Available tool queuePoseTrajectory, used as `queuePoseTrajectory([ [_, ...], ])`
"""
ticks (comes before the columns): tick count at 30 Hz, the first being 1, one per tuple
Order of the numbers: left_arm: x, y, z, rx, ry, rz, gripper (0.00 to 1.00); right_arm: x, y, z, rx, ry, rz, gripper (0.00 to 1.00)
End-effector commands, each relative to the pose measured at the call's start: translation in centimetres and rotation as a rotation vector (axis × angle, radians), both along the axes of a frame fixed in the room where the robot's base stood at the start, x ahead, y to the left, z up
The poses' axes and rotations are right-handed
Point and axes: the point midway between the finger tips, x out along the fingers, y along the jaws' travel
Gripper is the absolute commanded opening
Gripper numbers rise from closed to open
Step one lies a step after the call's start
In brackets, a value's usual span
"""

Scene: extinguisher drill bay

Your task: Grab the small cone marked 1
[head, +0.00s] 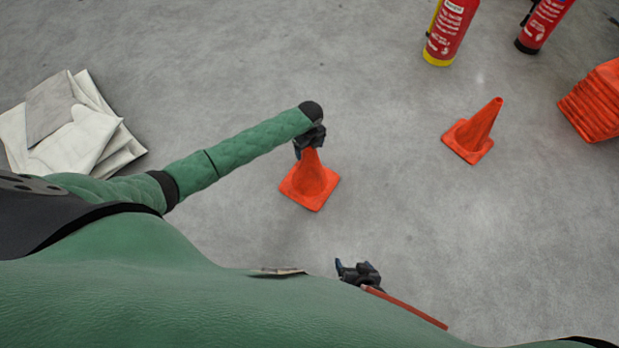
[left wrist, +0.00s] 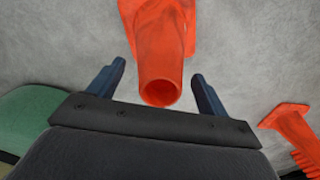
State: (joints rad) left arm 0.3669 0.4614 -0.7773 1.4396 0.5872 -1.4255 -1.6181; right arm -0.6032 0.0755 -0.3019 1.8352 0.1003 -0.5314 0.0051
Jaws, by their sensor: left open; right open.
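A small orange cone (head: 311,184) stands upright on the floor near the middle of the head view. My left gripper (head: 310,146) is at its top, open. In the left wrist view the cone's round open tip (left wrist: 160,92) lies between the two spread fingers, with a gap on each side. A second orange cone (head: 473,132) stands to the right. No number can be read on either cone. My right gripper (head: 360,274) is open and empty, low in the head view, well short of the cones.
A stack of orange cones or bases (head: 597,102) is at the right edge. Two red extinguishers, one with a yellow base (head: 447,30) and one with a dark base (head: 543,24), stand at the back. Pale folded sheets (head: 70,125) lie at the left. Grey floor between is clear.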

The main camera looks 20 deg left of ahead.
Motion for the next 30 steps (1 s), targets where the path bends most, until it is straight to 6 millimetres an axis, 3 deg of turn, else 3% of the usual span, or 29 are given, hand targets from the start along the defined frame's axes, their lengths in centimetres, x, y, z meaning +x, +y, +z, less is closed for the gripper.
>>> queuePoseTrajectory([
  [7, 0.0, 0.0, -0.2, 0.001, -0.001, 0.0, 0.78, 0.1, 0.1, 0.1, 0.002, -0.003, 0.0, 0.82],
  [15, 0.0, 0.0, -0.2, 0.001, -0.001, 0.0, 0.25, 0.1, 0.1, 0.1, 0.002, -0.003, 0.0, 0.82],
  [18, 0.1, 0.0, -0.2, 0.0, -0.001, 0.0, 0.1, 0.1, 0.1, 0.1, 0.001, -0.002, 0.0, 0.82],
  [30, 0.1, 0.1, 1.0, 0.0, -0.003, 0.0, 0.1, 0.1, 0.0, 0.3, 0.0, 0.0, 0.0, 0.82],
])
